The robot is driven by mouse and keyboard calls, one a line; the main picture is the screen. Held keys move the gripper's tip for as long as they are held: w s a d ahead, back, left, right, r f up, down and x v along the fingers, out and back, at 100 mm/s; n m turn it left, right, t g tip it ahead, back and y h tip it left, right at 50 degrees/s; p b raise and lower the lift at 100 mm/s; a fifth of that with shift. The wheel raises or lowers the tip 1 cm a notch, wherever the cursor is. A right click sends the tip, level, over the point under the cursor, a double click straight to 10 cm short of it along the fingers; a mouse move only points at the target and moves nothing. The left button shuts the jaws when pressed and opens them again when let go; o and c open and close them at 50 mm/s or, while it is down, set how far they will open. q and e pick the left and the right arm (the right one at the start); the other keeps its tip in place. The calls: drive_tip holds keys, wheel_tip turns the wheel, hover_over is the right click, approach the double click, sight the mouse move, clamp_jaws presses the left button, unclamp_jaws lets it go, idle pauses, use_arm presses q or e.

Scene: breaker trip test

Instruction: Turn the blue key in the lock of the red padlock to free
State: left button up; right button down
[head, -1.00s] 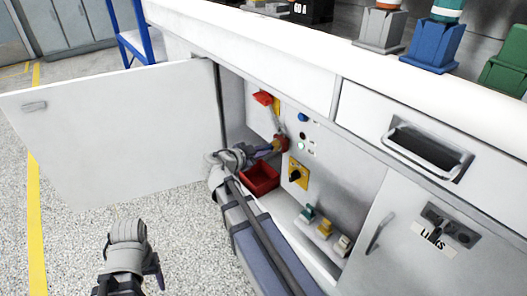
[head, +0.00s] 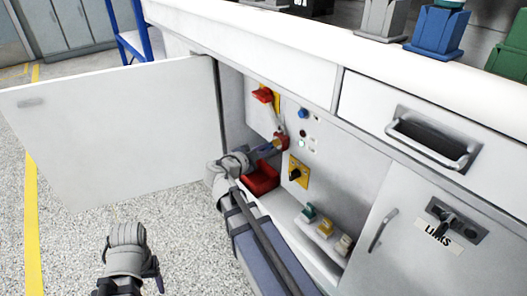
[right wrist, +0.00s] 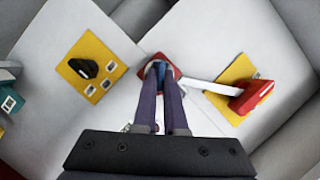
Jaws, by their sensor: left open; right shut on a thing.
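The red padlock (right wrist: 171,67) hangs inside the open cabinet, beside a white bar that runs to a red handle (right wrist: 250,97) on a yellow plate. In the head view the padlock (head: 282,139) is small and partly covered. The blue key (right wrist: 159,68) is at the padlock's face, between the fingertips of my right gripper (right wrist: 161,76), which is shut on it. My right gripper (head: 270,146) reaches into the cabinet in the head view. How far the key is turned is hard to tell. My left gripper (head: 127,258) is open and empty, low over the floor, well away from the cabinet.
The white cabinet door (head: 120,125) stands open at left. A red bin (head: 262,180) sits below the padlock. A black rotary switch on a yellow plate (head: 299,172) is to its right. Several colored blocks (head: 326,228) stand lower right. Floor at left is clear.

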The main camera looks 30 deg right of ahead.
drive_tip(key=shift+f+m+b, duration=0.15)
drive_tip(key=shift+m+b, duration=0.15)
drive_tip(key=shift+b, duration=0.1)
drive_tip(key=shift+m+t+b, duration=0.3)
drive_tip(key=shift+m+t, duration=0.1)
